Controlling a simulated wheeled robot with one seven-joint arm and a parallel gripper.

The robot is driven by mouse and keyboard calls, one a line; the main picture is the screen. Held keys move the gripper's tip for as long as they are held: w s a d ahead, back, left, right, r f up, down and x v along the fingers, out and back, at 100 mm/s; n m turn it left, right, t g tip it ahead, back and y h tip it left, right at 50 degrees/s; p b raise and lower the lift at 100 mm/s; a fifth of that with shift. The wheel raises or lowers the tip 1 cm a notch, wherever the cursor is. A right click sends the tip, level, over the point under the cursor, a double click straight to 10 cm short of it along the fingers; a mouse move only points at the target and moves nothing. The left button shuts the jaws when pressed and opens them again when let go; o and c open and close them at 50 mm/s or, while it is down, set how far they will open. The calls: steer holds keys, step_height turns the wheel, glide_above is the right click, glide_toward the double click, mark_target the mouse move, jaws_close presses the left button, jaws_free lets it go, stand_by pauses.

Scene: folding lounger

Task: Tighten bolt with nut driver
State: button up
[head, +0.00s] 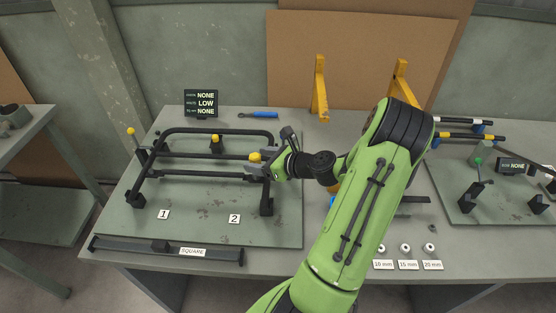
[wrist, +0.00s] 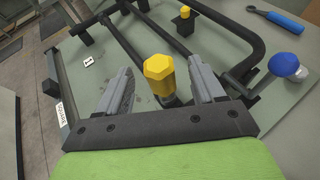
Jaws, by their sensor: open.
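A black tubular lounger frame (head: 175,174) stands on a grey-green board. A yellow hex-headed piece (wrist: 158,70), likely a bolt, stands at its right side and also shows in the head view (head: 254,156). My gripper (wrist: 160,78) is open, with one finger on each side of the yellow piece; contact cannot be told. In the head view my gripper (head: 262,160) is at the frame's right end. Other yellow-topped pieces stand at the back (head: 215,138) and left (head: 131,131). A blue-handled tool (head: 258,115) lies behind the frame; I cannot tell whether it is the nut driver.
A display (head: 201,103) reads NONE, LOW, NONE. A dark bar marked SQUARE (head: 165,250) lies along the front. Small sockets (head: 405,248) stand by size labels, front right. Yellow brackets (head: 319,88) rise at the back. Another fixture board (head: 500,207) is at right.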

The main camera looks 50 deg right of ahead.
steer(key=p+v, duration=0.2)
steer(key=v, duration=1.1)
steer(key=shift+s, duration=0.35)
steer(key=c, duration=0.4)
